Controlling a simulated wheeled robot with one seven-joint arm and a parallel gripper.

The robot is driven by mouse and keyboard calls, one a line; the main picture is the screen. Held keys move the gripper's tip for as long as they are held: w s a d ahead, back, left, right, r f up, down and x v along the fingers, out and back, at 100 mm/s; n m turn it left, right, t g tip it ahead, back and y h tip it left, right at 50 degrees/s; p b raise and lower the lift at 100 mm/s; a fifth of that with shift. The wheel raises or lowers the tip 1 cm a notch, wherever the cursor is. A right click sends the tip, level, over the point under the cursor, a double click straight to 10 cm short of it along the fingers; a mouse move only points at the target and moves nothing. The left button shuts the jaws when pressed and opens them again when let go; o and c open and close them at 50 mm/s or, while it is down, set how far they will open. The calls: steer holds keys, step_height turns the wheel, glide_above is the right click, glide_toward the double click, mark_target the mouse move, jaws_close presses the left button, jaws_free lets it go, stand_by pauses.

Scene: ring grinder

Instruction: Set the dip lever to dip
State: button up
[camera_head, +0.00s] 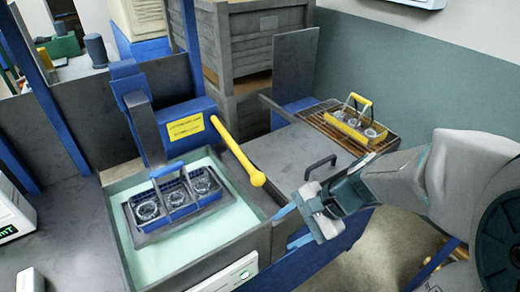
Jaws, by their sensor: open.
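The dip lever (236,150) looks to be the yellow bar with a round knob at its end. It comes from a blue housing (180,118) with a yellow label and slopes down to the right over the tank edge. A blue-handled basket (176,196) with rings sits on a dark platform in the tank (225,223) of pale green liquid. My gripper (312,207) is right of and below the lever's knob, apart from it, and its jaws are open. Its fingertips are partly hard to make out.
A grey table (275,148) with a dark handle (320,167) lies behind my gripper. A yellow basket (358,127) with rings stands on a rack there. Wooden crates (262,45) are stacked at the back. A white control panel (235,275) is on the tank's front.

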steer(key=w+f+m+t+y, duration=0.1)
steer(key=w+m+t+y, duration=0.2)
steer(key=w+m, duration=0.5)
steer(key=m+t+p, duration=0.1)
steer(key=m+t, duration=0.4)
steer(key=m, duration=0.5)
glide_toward(263, 181)
steer(key=p+x, duration=0.2)
steer(key=x, duration=0.8)
steer(key=shift+w+a+f, duration=0.2)
steer(key=shift+w, duration=0.1)
